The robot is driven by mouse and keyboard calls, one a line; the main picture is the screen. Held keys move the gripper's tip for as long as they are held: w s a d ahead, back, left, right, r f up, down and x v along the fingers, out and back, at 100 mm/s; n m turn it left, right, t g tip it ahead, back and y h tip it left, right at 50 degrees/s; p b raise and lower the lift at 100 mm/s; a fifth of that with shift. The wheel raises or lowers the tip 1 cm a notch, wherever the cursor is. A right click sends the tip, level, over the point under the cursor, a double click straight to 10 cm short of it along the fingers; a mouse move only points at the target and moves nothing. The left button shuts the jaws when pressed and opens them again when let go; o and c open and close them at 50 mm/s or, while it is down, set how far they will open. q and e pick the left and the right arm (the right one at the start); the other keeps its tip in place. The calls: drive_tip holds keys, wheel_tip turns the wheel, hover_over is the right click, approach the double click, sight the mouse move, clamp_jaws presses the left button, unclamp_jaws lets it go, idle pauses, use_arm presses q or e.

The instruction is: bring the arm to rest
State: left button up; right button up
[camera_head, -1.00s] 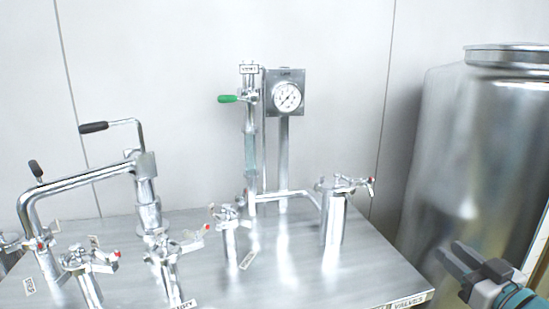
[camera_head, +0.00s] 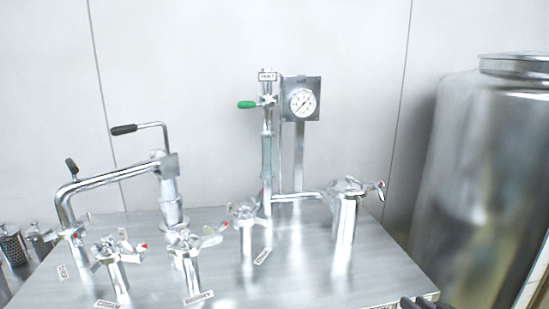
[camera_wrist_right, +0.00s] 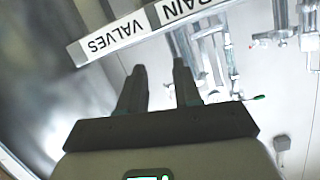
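My right gripper (camera_head: 419,303) shows only as dark fingertips at the bottom edge of the head view, by the bench's front right corner. In the right wrist view my right gripper (camera_wrist_right: 160,88) has its two dark fingers apart with nothing between them. The rest of the right arm is out of the head view. My left gripper is in neither view.
A steel bench (camera_head: 310,275) carries several valves, a bent pipe with black handles (camera_head: 110,178), a green-handled valve (camera_head: 247,105) and a gauge (camera_head: 303,102). A large steel tank (camera_head: 490,170) stands at right. A "VALVES" label (camera_wrist_right: 112,38) lies beyond the fingertips.

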drive_tip(key=s+a+f+g+y+p, duration=0.1)
drive_tip(key=s+a+f+g, duration=0.1)
drive_tip(key=a+f, duration=0.35)
drive_tip(key=s+a+f+m+g+p, duration=0.1)
drive_tip(key=s+a+f+g, duration=0.1)
drive_tip(key=a+f+g, duration=0.3)
drive_tip(key=s+a+f+y+p, duration=0.1)
drive_tip(key=s+a+f, duration=0.1)
drive_tip(key=a+f, duration=0.35)
drive_tip(key=s+a+f+g+p, duration=0.1)
drive_tip(key=s+a+f+g, duration=0.2)
drive_tip(key=s, duration=0.5)
drive_tip(key=s+a+f+g+p, duration=0.1)
drive_tip(key=s+a+f+g, duration=0.3)
drive_tip(key=s, duration=0.5)
drive_tip(key=x, duration=0.2)
drive_tip(key=shift+a+f, duration=0.3)
drive_tip(key=shift+f, duration=0.05)
